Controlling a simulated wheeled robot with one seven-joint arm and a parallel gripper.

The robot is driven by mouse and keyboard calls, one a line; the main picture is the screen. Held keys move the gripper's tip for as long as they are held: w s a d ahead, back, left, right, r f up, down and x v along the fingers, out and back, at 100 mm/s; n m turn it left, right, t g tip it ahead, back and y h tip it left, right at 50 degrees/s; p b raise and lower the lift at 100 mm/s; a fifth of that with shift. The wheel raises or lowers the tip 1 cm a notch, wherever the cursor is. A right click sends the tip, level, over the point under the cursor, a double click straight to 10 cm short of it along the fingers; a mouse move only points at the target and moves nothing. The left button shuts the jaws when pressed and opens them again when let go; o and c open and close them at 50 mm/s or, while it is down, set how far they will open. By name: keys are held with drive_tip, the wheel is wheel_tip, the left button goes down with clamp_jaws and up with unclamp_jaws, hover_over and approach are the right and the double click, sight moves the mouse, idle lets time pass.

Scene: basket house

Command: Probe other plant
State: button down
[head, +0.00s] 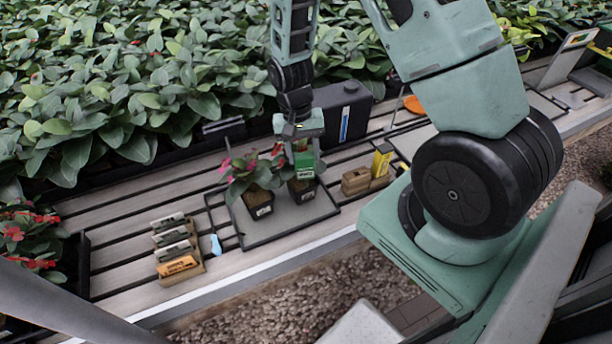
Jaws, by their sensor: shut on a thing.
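Two dark pots stand side by side on a dark-rimmed tray (318,215). The left potted plant (259,205) has green leaves and pink flowers. The right potted plant (302,192) is partly hidden behind my gripper, with some leaves and a reddish flower showing on its left. My gripper (303,167) points down right above the right pot and is shut on a small green device (303,160), which looks like a probe. Its lower tip is too small to make out, so I cannot tell whether it is in the soil.
A wooden rack with labelled blocks (178,266) and a light blue item (216,245) lie left of the tray. A wooden block holder with a yellow piece (382,162) stands to its right. A dark case (342,112) is behind. Dense foliage (130,80) borders the slatted bench.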

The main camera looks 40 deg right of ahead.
drive_tip(key=shift+w+a+r+p, duration=0.1)
drive_tip(key=shift+a+r+p, duration=0.05)
drive_tip(key=shift+r+p, duration=2.9)
drive_tip(key=shift+r+b, duration=0.4)
drive_tip(key=shift+b, duration=0.1)
